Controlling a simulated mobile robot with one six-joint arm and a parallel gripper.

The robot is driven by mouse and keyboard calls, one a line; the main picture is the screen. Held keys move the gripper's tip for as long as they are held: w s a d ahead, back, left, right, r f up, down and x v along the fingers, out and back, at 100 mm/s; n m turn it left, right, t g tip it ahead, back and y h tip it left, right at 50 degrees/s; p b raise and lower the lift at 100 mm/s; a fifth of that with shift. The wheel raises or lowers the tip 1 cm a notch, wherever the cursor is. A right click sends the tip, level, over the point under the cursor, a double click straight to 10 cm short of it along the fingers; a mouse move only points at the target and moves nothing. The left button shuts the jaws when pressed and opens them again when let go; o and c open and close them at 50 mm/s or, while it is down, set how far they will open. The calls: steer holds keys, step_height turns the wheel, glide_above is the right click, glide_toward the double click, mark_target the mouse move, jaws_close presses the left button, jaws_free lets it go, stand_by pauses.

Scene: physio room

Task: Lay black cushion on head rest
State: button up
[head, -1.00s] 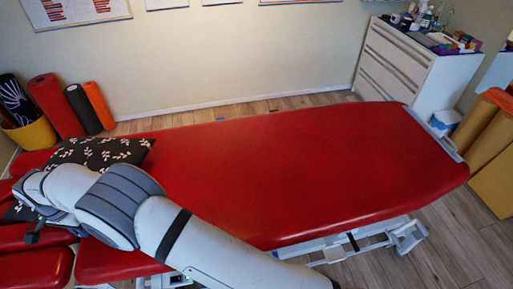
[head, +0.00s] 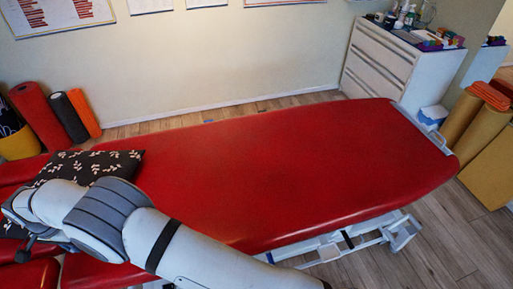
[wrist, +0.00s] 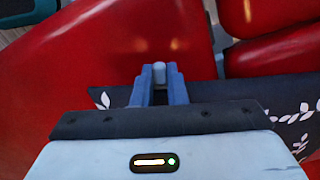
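The black cushion (head: 92,164), with a white leaf pattern, lies at the left end of the red treatment table (head: 280,165). My arm crosses above it and hides its middle. Red padded sections (head: 28,274), split by gaps, make up the table's left end, where the head rest seems to be; the cushion's near part reaches over them. In the wrist view the cushion (wrist: 292,119) passes below my gripper (wrist: 160,76), whose fingertips reach past its edge. The fingers stand close together with a small grey piece between their tips; whether they grip the cushion is unclear.
The right and middle of the table are bare. A white drawer cabinet (head: 388,66) with bottles on top stands at the back right. Rolled mats (head: 47,115) and a yellow bin (head: 19,143) stand at the left wall; tan rolls (head: 478,130) stand at the right.

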steer(key=o, duration=0.5)
steer(key=shift+o, duration=0.2)
step_height(320, 180, up, 8)
steer(key=shift+f+b, duration=0.1)
steer(key=shift+b, duration=0.25)
